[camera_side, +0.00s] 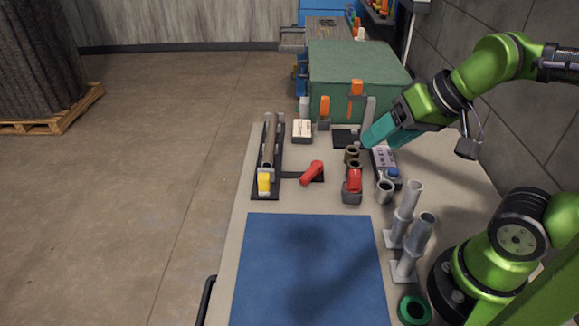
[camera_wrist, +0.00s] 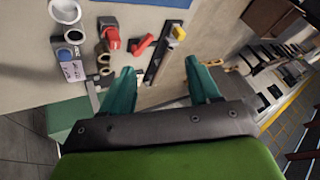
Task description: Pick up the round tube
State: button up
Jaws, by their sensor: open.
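A long brownish round tube (camera_side: 269,140) lies along a narrow black fixture (camera_side: 257,188) with a yellow clamp (camera_side: 264,183) at its near end. The fixture and yellow clamp (camera_wrist: 178,33) also show in the wrist view, beyond my fingers; the tube is hard to make out there. My gripper (camera_side: 377,133) has teal fingers and is above the back right of the table, right of the tube and apart from it. In the wrist view my gripper (camera_wrist: 162,82) is open with nothing between its fingertips.
A large green case (camera_side: 355,65) stands behind the gripper. Red clamps (camera_side: 312,172), short brown rings (camera_side: 352,154) and a box with a blue button (camera_side: 393,173) stand mid-table. Two grey upright tubes (camera_side: 420,235) stand front right. The blue mat (camera_side: 310,270) is bare.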

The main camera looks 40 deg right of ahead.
jog(key=w+f+g+h, duration=0.1)
jog(key=w+f+g, duration=0.2)
jog(key=w, duration=1.3)
jog(key=m+h, duration=0.5)
send_near(271, 135)
jog(key=shift+g+y, duration=0.3)
jog(key=x, duration=0.9)
jog(key=shift+w+d+f, duration=0.1)
jog(key=shift+w+d, duration=0.1)
jog(key=shift+w, duration=0.1)
jog(key=shift+c, duration=0.3)
grip_shut()
